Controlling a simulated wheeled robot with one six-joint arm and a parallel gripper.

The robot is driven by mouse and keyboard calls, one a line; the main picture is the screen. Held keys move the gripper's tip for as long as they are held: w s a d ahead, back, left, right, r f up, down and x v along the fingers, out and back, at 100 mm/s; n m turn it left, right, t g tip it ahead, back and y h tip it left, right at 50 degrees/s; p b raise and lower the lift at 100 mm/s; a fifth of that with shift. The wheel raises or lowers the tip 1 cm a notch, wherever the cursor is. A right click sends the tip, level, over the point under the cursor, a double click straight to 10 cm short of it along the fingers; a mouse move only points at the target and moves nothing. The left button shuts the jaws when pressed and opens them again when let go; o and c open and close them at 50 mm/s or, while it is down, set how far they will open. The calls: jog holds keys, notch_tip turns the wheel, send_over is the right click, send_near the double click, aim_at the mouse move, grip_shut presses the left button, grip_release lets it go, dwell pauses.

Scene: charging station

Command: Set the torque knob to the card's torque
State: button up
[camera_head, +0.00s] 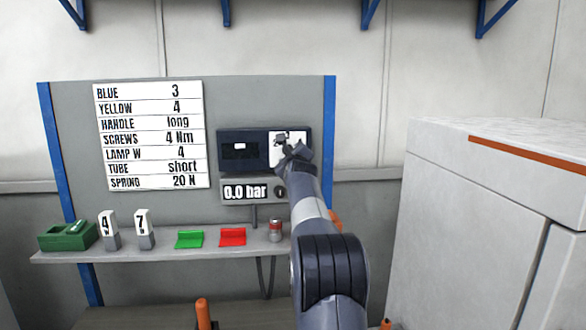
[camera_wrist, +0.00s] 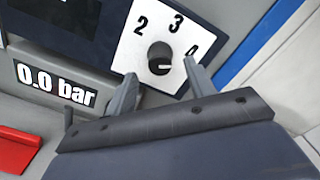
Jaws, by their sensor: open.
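The card (camera_head: 150,135) on the grey panel reads "SCREWS 4 Nm" among its lines. The torque knob (camera_wrist: 160,56) is a small black round knob on a white dial plate (camera_wrist: 138,48). The dial shows 2, 3 and a third figure partly hidden by the right finger. A short white mark on the knob lies near its lower edge; I cannot tell exactly which figure it points to. My gripper (camera_wrist: 159,70) is open, its fingers either side of and just below the knob, without clear contact. In the head view my gripper (camera_head: 292,152) covers part of the dial.
A pressure display (camera_head: 246,191) reading 0.0 bar sits under the dark blue unit (camera_head: 240,150). The shelf (camera_head: 160,252) below holds a green box (camera_head: 68,238), two numbered blocks, green and red trays and a can (camera_head: 275,230). A white cabinet (camera_head: 470,220) stands right.

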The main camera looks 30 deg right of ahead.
jog(key=b+v, duration=0.3)
jog(key=v, duration=0.3)
jog(key=shift+s, duration=0.35)
jog(key=shift+a, duration=0.15)
jog(key=shift+p+x, duration=3.2)
jog(key=shift+x, duration=2.25)
jog(key=shift+s, duration=0.15)
